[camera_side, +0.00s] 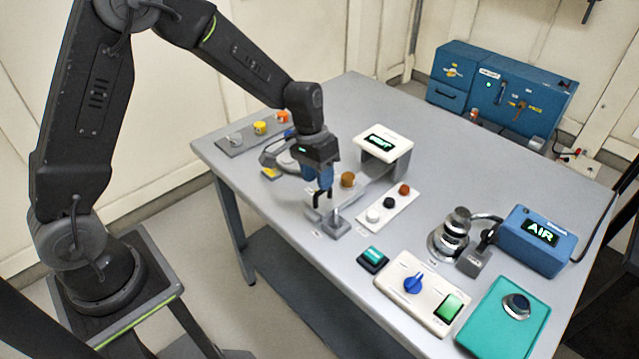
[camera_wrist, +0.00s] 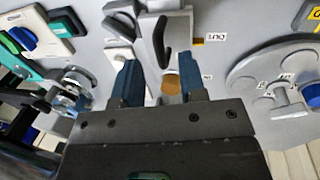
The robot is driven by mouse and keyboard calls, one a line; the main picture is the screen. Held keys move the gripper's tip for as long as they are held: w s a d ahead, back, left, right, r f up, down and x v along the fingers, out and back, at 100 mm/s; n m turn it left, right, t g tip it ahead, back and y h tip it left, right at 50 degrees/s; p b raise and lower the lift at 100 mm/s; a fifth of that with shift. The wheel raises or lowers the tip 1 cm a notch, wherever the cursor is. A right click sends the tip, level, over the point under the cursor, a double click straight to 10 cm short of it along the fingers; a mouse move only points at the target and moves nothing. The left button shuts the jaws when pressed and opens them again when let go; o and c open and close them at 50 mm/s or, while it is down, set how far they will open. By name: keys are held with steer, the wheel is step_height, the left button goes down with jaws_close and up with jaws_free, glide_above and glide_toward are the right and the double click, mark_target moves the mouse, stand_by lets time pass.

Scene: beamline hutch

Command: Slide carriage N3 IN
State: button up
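My gripper (camera_side: 318,188) points down over the near-middle of the grey table, with its two blue fingers apart. In the wrist view my gripper (camera_wrist: 158,62) is open, with nothing seen clamped between its fingers. A grey slide-like fixture (camera_side: 336,222) stands right below the fingers, and a brown round piece (camera_side: 347,180) sits beside them. In the wrist view the brown round piece (camera_wrist: 171,84) shows between the fingers, and a dark curved upright (camera_wrist: 151,38) lies beyond the tips. I cannot read an N3 mark, and I cannot tell whether a finger touches the fixture.
A white display box (camera_side: 384,142) stands close behind the gripper. A strip with several round samples (camera_side: 388,209) lies to the right. A white panel with a blue knob (camera_side: 418,290), a blue AIR box (camera_side: 536,238) and a teal box (camera_side: 505,318) fill the right end.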

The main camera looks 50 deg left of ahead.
steer(key=shift+d+f, duration=0.25)
steer(key=shift+f, duration=0.95)
steer(key=shift+c, duration=0.4)
jaws_close()
steer(key=shift+w, duration=0.1)
